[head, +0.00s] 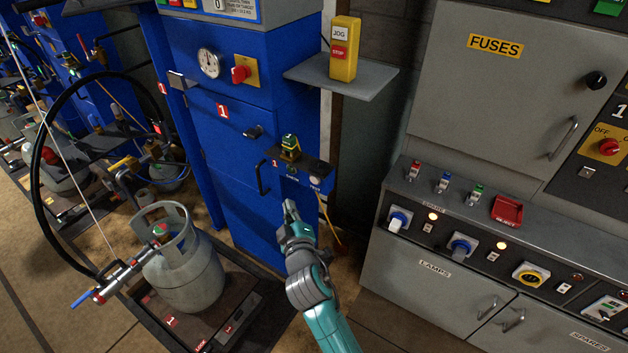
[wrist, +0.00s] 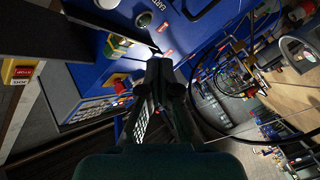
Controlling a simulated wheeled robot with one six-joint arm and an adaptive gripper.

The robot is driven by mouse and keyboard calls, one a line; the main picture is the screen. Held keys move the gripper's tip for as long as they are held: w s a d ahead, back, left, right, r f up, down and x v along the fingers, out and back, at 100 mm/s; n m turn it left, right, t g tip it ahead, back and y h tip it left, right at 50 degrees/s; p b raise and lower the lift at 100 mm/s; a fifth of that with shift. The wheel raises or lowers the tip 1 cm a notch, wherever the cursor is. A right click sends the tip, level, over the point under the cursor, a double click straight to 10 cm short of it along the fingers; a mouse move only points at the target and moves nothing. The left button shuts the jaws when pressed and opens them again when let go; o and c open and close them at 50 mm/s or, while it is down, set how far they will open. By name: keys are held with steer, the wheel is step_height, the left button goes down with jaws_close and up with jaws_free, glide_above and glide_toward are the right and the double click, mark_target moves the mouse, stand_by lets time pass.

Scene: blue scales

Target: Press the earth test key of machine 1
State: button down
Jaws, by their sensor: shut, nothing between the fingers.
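Machine 1 is a blue cabinet (head: 225,150) with red number 1 labels.
A grey shelf (head: 367,82) holds a yellow JOG/STOP pendant (head: 345,45). A gas cylinder (head: 185,275) stands lower left. Grey fuse cabinets (head: 440,255) fill the right.

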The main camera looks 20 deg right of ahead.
steer(key=w+d, duration=0.4)
steer(key=d, duration=0.2)
steer(key=shift+w+d, duration=0.25)
steer(key=shift+w, duration=0.1)
steer(key=shift+d, duration=0.1)
stand_by(1.3)
steer(key=shift+w+d, duration=0.25)
steer(key=shift+w+d, duration=0.25)
steer(key=shift+d, duration=0.05)
stand_by(0.9)
steer(key=shift+s+a, duration=0.5)
steer(key=shift+a, duration=0.15)
stand_by(0.4)
steer(key=s+a, duration=0.1)
steer(key=a, duration=0.1)
steer(key=s+a, duration=0.2)
stand_by(0.4)
